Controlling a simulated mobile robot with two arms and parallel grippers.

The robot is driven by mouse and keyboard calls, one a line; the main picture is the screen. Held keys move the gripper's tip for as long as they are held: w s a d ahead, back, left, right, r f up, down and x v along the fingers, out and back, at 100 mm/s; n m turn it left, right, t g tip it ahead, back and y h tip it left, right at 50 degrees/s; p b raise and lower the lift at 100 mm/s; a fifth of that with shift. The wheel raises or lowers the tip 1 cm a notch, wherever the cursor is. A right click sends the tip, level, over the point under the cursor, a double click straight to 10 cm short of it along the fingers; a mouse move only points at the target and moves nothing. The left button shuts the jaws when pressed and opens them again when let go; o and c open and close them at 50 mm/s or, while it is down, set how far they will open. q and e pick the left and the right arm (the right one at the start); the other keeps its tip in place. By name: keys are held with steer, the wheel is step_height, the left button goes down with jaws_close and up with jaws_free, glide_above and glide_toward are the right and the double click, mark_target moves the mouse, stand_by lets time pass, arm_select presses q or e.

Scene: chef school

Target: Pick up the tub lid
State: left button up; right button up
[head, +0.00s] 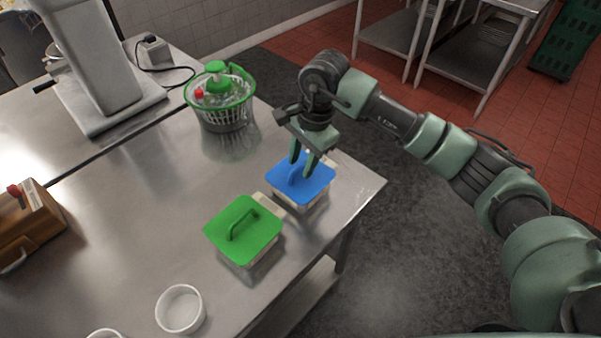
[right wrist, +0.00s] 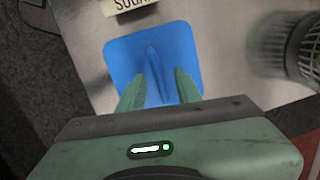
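A blue lid (head: 313,184) with a raised handle sits on a tub near the table's right edge. A green lid (head: 231,242) with a handle covers a similar tub in front and to the left of it. My right gripper (head: 303,161) is open and points down just above the blue lid. In the right wrist view, its fingers (right wrist: 160,92) stand apart, one on each side of the handle of the blue lid (right wrist: 120,62). I cannot tell whether they touch the lid. My left gripper is not in view.
A salad spinner (head: 224,115) with a green top stands behind the tubs. A white bowl (head: 181,309) sits at the front, and a wooden box (head: 28,228) at the left. A partly cut-off label (right wrist: 128,5) reads "SUGA". The steel table's middle is clear.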

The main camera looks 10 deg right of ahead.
jaws_close()
stand_by(1.2)
